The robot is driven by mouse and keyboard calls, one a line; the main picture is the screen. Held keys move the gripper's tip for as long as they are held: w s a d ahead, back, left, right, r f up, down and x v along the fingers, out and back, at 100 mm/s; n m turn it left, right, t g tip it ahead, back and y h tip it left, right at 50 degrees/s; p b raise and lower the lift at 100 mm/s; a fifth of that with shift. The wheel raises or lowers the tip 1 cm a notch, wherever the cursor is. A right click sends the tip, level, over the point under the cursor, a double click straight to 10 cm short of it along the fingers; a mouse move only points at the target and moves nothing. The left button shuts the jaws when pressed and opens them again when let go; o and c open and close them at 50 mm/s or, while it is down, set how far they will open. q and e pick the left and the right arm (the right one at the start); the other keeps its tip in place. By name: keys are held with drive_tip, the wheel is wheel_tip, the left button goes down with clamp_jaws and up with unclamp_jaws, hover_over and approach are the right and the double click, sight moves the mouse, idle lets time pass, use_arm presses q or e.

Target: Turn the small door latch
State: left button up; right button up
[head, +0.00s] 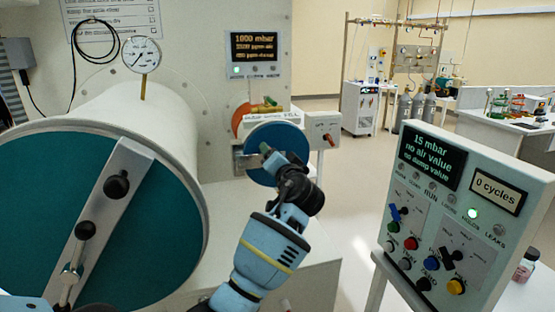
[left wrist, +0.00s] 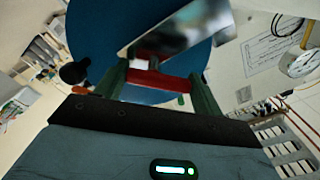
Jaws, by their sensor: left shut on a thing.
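The small round door (head: 262,138) is a blue disc on the short port right of the big chamber; it fills the top of the left wrist view (left wrist: 95,35). A metal bar (left wrist: 170,25) crosses its face. My left gripper (head: 271,158) is at the door's front. In the left wrist view its green fingers (left wrist: 160,85) are shut on a red crosspiece (left wrist: 150,79), which looks like the latch handle, just in front of the door. In the head view my wrist hides the grip and part of the door. My right gripper is not in view.
The big blue chamber door (head: 140,225) with its bar and black knobs is close on the left. A control panel (head: 455,205) stands on the right. A small box with an orange handle (head: 324,131) is right of the small door. Floor (head: 350,210) shows between.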

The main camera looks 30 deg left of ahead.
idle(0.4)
use_arm(q)
drive_tip(key=o, duration=1)
drive_tip(key=shift+v, duration=3.95)
drive_tip(key=s+d+f+m+h, duration=0.2)
drive_tip(key=s+d+f+h, duration=0.15)
drive_tip(key=f, duration=0.75)
drive_tip(key=s+d+f+m+h, duration=0.25)
drive_tip(key=s+f, duration=0.25)
drive_tip(key=f, duration=0.7)
drive_tip(key=s+d+f+m+h, duration=0.15)
drive_tip(key=s+f+h, duration=0.25)
drive_tip(key=f, duration=0.7)
drive_tip(key=s+d+f+n+g+h, duration=0.1)
drive_tip(key=s+f, duration=0.3)
drive_tip(key=s, duration=0.5)
drive_tip(key=s+d+f+n+g+h, duration=0.1)
drive_tip(key=s+d+f+h, duration=0.2)
drive_tip(key=s, duration=0.6)
drive_tip(key=s+d+f+n+h, duration=0.1)
drive_tip(key=s+d+f, duration=0.1)
drive_tip(key=s+f, duration=0.4)
drive_tip(key=shift+s+d+g+h, duration=0.1)
drive_tip(key=shift+s+g+h, duration=0.1)
drive_tip(key=shift+s, duration=0.8)
drive_tip(key=shift+s+d+g+h, duration=0.15)
drive_tip(key=shift+s+g+h, duration=0.05)
drive_tip(key=shift+s, duration=0.75)
